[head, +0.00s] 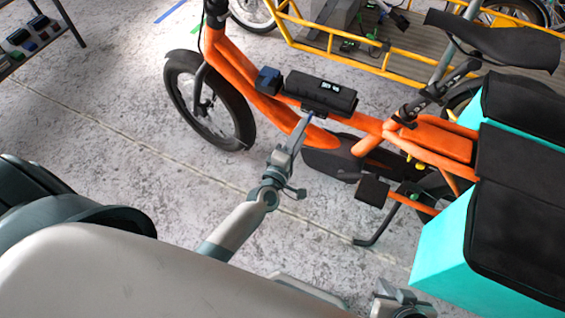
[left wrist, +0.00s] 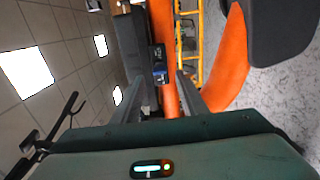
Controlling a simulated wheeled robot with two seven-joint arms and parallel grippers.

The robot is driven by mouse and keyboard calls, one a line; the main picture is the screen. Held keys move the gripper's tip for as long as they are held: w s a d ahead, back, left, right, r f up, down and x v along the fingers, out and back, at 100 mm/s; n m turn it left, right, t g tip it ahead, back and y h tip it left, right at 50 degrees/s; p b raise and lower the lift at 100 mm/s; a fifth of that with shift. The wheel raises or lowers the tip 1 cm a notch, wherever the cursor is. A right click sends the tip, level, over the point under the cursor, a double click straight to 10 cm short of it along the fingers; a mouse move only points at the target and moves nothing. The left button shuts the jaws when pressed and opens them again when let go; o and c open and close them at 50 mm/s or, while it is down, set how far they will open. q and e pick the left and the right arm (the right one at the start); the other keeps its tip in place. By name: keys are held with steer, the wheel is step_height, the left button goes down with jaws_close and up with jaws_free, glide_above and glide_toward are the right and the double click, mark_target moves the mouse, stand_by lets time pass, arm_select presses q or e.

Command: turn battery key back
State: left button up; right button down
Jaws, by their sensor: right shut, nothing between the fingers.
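The dark battery (head: 320,95) sits on the orange bike's down tube, with a small lit display on its top. A small blue part, which looks like the key (head: 309,117), shows at the battery's lower side by my left gripper (head: 304,124). In the left wrist view the blue key (left wrist: 160,77) lies beyond and between the fingers of my left gripper (left wrist: 161,80), which stand apart. I cannot tell whether they touch it, nor the key's exact angle. My right gripper (head: 400,297) is shut and empty at the bottom edge of the head view, away from the battery.
The orange cargo bike (head: 232,62) stands on its kickstand (head: 380,222). A turquoise box (head: 440,245) with black covers is at right. A yellow-framed bike (head: 345,57) stands behind. A shelf (head: 40,35) is at upper left. Floor between is clear.

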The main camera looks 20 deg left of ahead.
arm_select(q)
steer(key=s, duration=1.2)
steer(key=shift+s+a, duration=0.25)
steer(key=shift+s, duration=0.05)
